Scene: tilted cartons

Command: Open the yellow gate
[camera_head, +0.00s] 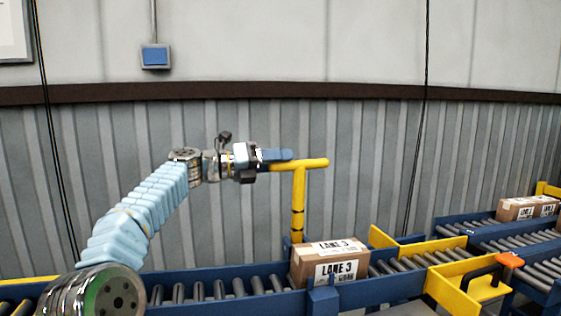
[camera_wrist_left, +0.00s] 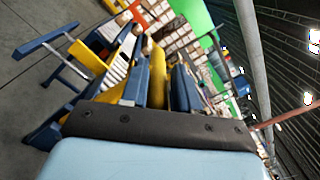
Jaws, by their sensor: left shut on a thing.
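A yellow T-shaped post with a crossbar (camera_head: 298,200), which I take for the yellow gate, stands upright at the far side of the conveyor, behind a carton. My left gripper (camera_head: 277,157) reaches in from the left, with its blue fingers at the left end of the crossbar. In the left wrist view the yellow bar (camera_wrist_left: 158,88) lies between the two blue fingers of the left gripper (camera_wrist_left: 160,80), which is shut on it. The fingers hide part of the crossbar. My right gripper is not in view.
A carton marked LANE 3 (camera_head: 330,262) sits slightly tilted on the rollers in front of the post. A corrugated wall (camera_head: 370,150) closes the back.

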